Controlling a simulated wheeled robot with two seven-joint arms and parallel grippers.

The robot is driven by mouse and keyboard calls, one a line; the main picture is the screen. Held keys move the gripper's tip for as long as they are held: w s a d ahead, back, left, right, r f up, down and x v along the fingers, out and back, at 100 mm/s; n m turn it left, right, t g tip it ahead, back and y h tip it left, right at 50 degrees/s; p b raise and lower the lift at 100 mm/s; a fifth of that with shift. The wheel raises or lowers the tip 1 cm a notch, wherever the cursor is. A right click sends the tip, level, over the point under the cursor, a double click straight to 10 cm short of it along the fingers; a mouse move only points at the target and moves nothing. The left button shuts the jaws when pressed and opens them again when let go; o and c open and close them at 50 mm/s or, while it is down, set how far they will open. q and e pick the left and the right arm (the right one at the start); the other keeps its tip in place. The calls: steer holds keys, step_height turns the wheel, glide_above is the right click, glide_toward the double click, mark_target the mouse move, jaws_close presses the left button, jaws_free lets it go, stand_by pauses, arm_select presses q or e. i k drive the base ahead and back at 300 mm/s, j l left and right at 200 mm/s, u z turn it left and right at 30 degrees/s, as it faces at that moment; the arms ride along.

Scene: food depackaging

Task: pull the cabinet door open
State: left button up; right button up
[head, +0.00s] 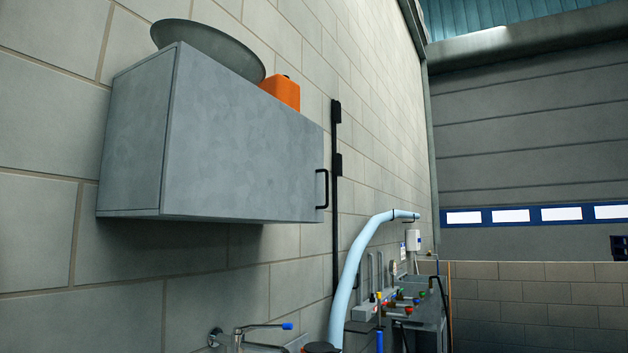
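A grey wall cabinet (235,140) hangs on the block wall in the left half of the head view. Its flat front door (245,150) appears shut, with no gap visible along its edges. A black bar handle (323,189) sits at the door's right edge, near the lower corner. Neither of my grippers shows in the head view, so nothing of mine is seen touching the handle or door. The cabinet's inside is hidden.
A grey round dish (208,48) and an orange box (281,91) rest on the cabinet. Below are a tap (240,335), a light-blue hose (350,270) and a bench (425,315) with coloured knobs. The space before the door looks clear.

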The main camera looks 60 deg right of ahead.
mark_target(234, 150)
steer(key=z, duration=1.6)
